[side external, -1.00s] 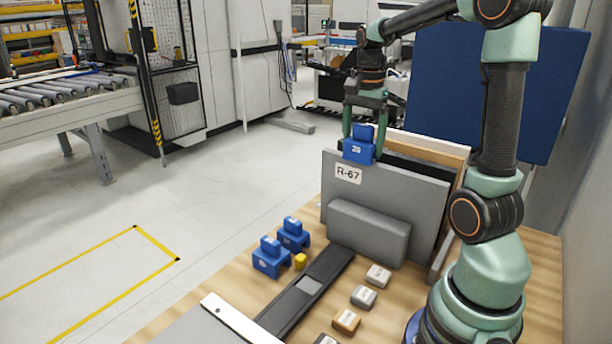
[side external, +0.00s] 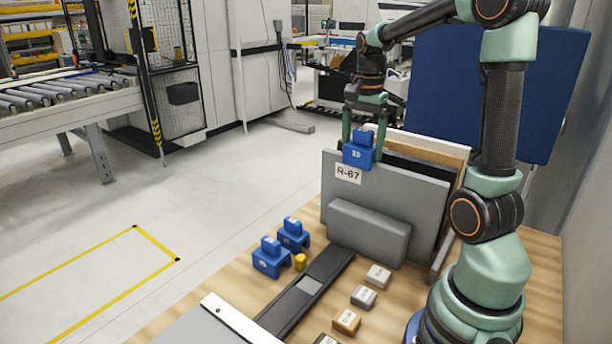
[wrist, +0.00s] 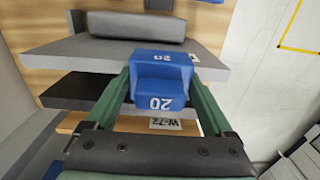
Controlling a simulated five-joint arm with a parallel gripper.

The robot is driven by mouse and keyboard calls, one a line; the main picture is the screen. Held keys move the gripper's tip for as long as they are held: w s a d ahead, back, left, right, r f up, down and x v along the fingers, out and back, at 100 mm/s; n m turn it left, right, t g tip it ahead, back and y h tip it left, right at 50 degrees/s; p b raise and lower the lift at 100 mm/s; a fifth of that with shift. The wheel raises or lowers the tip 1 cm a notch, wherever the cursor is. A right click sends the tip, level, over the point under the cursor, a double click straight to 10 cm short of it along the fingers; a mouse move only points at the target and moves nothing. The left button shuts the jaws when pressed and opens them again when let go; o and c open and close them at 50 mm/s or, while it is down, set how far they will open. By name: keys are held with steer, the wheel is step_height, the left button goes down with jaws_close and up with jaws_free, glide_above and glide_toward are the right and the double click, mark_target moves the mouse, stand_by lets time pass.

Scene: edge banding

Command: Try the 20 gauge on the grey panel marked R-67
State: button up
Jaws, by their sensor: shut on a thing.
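The blue gauge marked 20 (side external: 358,154) is held upright at the top edge of the grey panel (side external: 425,200), close to its R-67 label (side external: 348,174). My gripper (side external: 364,143) is shut on the gauge, one finger on each side of its upper part. In the wrist view the gauge (wrist: 161,85) sits between my fingers, its wider part over the near edge of the grey panel (wrist: 85,48). I cannot tell how far its slot is seated on the edge.
Behind the grey panel stand a dark panel, a wood-toned panel and a pale one; a W-72 label (wrist: 165,123) shows in the wrist view. Two other blue gauges (side external: 271,260) (side external: 293,235) and a yellow piece (side external: 300,262) lie left of a dark rail (side external: 330,264). Small blocks (side external: 363,296) lie right.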

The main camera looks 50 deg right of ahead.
stand_by(0.3)
steer(key=o, duration=1.2)
steer(key=shift+r, duration=4)
